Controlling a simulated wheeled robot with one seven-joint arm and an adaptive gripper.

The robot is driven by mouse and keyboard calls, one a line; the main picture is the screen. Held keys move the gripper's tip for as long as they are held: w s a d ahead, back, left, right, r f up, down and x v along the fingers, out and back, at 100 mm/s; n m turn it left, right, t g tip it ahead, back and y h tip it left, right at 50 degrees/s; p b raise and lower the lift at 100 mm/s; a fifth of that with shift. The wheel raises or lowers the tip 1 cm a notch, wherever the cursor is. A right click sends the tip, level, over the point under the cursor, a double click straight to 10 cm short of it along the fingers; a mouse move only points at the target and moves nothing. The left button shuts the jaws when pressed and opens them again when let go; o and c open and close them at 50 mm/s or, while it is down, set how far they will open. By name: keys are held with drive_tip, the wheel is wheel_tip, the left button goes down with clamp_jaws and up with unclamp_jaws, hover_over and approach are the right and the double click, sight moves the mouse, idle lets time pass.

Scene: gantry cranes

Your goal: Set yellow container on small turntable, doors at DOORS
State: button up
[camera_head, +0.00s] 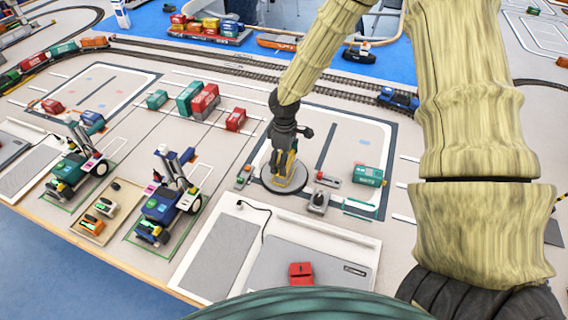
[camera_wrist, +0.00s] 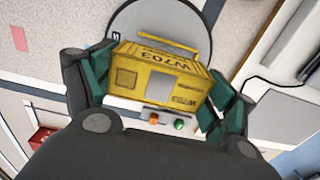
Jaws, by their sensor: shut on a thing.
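The yellow container (camera_wrist: 160,72), marked W703, is held between my gripper's (camera_wrist: 160,88) green-padded fingers in the wrist view. Its long sides face up and down the picture. In the head view my gripper (camera_head: 284,150) points down over the small grey round turntable (camera_head: 299,182), with the yellow container (camera_head: 291,172) beneath it, partly hidden by the fingers. The turntable (camera_wrist: 190,20) also shows behind the container in the wrist view. I cannot tell whether the container touches the disc. I cannot make out the DOORS mark or the door end.
A small panel with orange and green buttons (camera_wrist: 166,121) sits close beside the container. Red and teal containers (camera_head: 204,101) and two wheeled cranes (camera_head: 168,198) stand left.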

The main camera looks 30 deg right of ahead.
drive_tip(key=shift+w+f+p, duration=0.2)
drive_tip(key=shift+f+p, duration=0.35)
drive_tip(key=shift+f, duration=1.25)
drive_tip(key=shift+f, duration=0.15)
drive_tip(key=o, duration=0.9)
drive_tip(key=shift+o, duration=0.2)
drive_tip(key=shift+r+b, duration=0.95)
drive_tip(key=shift+r, duration=5.2)
drive_tip(key=shift+d, duration=0.1)
